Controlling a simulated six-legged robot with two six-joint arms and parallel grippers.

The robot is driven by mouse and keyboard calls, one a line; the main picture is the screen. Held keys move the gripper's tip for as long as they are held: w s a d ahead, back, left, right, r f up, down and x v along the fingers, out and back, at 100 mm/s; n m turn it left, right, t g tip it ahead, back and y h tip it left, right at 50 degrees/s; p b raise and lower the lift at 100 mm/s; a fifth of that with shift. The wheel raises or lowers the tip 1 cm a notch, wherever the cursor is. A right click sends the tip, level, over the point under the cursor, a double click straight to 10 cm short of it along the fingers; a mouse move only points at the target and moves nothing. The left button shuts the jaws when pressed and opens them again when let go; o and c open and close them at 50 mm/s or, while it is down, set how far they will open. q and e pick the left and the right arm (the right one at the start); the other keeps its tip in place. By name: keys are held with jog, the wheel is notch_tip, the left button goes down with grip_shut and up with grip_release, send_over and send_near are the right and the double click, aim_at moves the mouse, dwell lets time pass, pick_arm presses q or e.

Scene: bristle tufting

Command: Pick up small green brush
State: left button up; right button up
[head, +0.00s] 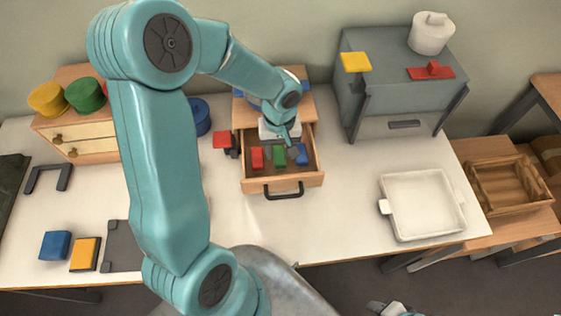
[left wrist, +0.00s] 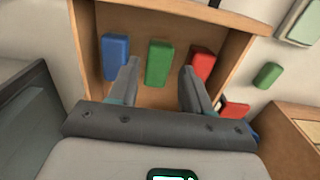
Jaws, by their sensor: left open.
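The small green brush (head: 280,157) lies in the open wooden drawer (head: 253,184), between a red piece (head: 257,158) and a blue piece (head: 301,155). In the left wrist view the green brush (left wrist: 159,63) stands out between the blue piece (left wrist: 116,57) and the red piece (left wrist: 202,65). My left gripper (head: 285,137) is open over the back part of the drawer. A part that may be my right gripper (head: 390,309) shows at the bottom edge, mostly cut off.
The drawer walls stand close around the pieces. A red-topped block (head: 222,141) stands just left of the drawer. A grey cabinet (head: 385,100) is to the right, and a white tray (head: 428,232) lies at the front right. The table in front of the drawer is clear.

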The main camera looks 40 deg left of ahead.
aim_at(280, 160)
pick_arm(q)
jog(key=shift+s+f, duration=0.1)
jog(key=shift+f, duration=0.05)
jog(key=shift+s+f, duration=0.15)
jog(key=shift+f, duration=0.15)
jog(key=f+b, duration=0.2)
jog(key=f, duration=0.1)
jog(key=f+b, duration=0.1)
jog(key=shift+w+d+f, duration=0.2)
jog(key=shift+w+f, duration=0.05)
jog(key=shift+f, duration=0.1)
jog(key=shift+s+a+r, duration=0.1)
jog(key=shift+s+r, duration=0.05)
jog(key=shift+s, duration=0.05)
jog(key=shift+w, duration=0.15)
jog(key=c, duration=0.7)
